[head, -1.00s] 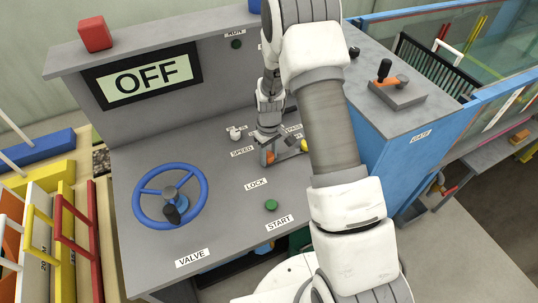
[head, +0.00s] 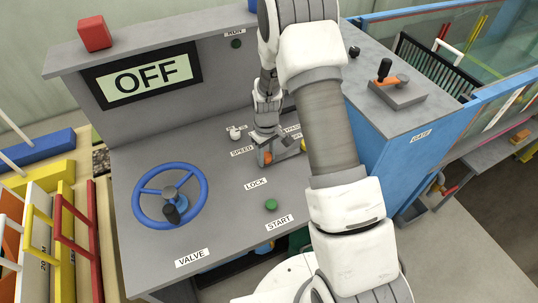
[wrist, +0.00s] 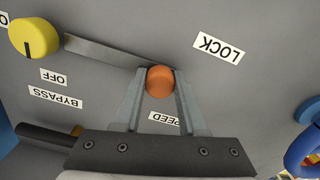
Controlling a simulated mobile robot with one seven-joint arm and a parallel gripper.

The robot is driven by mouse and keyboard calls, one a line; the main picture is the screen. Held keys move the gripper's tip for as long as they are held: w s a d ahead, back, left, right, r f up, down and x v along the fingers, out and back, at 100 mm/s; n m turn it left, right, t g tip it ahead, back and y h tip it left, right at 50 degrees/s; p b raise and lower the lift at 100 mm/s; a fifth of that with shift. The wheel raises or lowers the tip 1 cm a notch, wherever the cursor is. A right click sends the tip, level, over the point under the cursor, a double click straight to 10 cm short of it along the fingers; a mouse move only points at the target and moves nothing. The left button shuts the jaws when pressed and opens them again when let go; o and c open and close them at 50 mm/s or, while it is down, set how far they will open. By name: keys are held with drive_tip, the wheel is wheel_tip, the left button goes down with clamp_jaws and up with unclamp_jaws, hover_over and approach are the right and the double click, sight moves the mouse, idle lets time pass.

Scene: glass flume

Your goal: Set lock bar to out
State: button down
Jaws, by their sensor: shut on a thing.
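The lock bar (wrist: 110,52) is a flat grey bar with an orange knob (wrist: 159,82) at its end. In the wrist view it runs from the knob to the upper left, near a yellow knob. My gripper (wrist: 160,78) is shut on the orange knob, with one finger on each side. In the head view my gripper (head: 267,152) is low over the console, beyond the LOCK label (head: 256,184). There the orange knob (head: 267,160) shows only in part between the fingers. The LOCK label also shows in the wrist view (wrist: 219,48).
The yellow knob (wrist: 33,36) is beside the bar's far end, near OFF and BYPASS labels. The blue valve wheel (head: 170,194) and green START button (head: 271,205) are on the front of the console. The display (head: 146,76) reads OFF.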

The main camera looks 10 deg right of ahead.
sight(256, 167)
drive_tip(key=a, duration=0.3)
drive_tip(key=shift+s+a+b, duration=0.3)
drive_tip(key=shift+s+b, duration=0.05)
drive_tip(key=shift+c, duration=2.3)
unclamp_jaws()
drive_tip(key=shift+a, duration=0.1)
drive_tip(key=shift+r, duration=0.1)
drive_tip(key=shift+r, duration=0.3)
wheel_tip(256, 167, up, 17)
drive_tip(key=shift+f+b, duration=0.2)
drive_tip(key=shift+b, duration=0.2)
